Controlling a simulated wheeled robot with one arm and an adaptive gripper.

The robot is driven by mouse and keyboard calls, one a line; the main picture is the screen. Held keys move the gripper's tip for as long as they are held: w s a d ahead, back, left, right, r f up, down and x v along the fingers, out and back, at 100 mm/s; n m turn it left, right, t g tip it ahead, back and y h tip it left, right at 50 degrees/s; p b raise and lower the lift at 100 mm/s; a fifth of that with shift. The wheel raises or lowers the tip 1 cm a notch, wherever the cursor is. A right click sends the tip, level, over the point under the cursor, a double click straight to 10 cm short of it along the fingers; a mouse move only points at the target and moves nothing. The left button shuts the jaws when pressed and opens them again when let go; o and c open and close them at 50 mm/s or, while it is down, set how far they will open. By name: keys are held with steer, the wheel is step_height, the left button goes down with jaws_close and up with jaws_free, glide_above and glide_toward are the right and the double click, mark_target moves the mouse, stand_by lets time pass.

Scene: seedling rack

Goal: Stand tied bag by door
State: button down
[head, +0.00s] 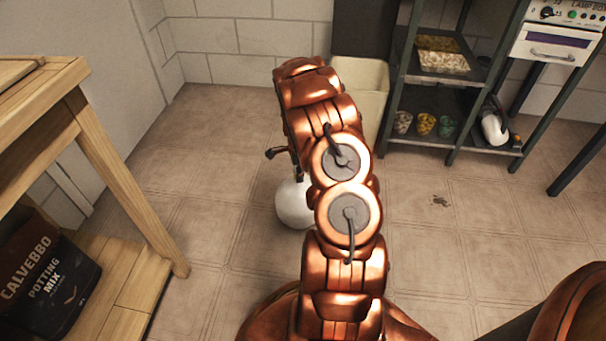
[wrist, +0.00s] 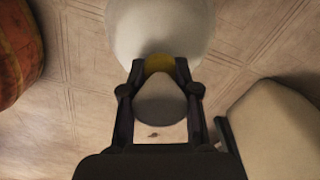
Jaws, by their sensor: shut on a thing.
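A white, rounded bag (head: 294,205) shows in the head view, partly hidden behind my copper arm. In the wrist view the bag (wrist: 160,27) fills the top middle, with a yellow tie (wrist: 158,64) at its neck. My gripper (wrist: 160,72) is shut on the bag at the tied neck, and a pale flap of it shows between the fingers. I cannot tell whether the bag touches the floor. I cannot make out a door for sure.
A cream bin (head: 362,88) stands by the back wall; it also shows in the wrist view (wrist: 275,135). A dark shelf rack (head: 430,82) with trays and pots is to its right. A wooden bench (head: 125,165) is at the left. The tiled floor (head: 215,150) between is clear.

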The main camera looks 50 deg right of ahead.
mark_target(299, 193)
steer(key=shift+f+b, duration=0.7)
steer(key=shift+f, duration=1.15)
steer(key=c, duration=0.9)
jaws_free()
steer(key=shift+o, duration=0.2)
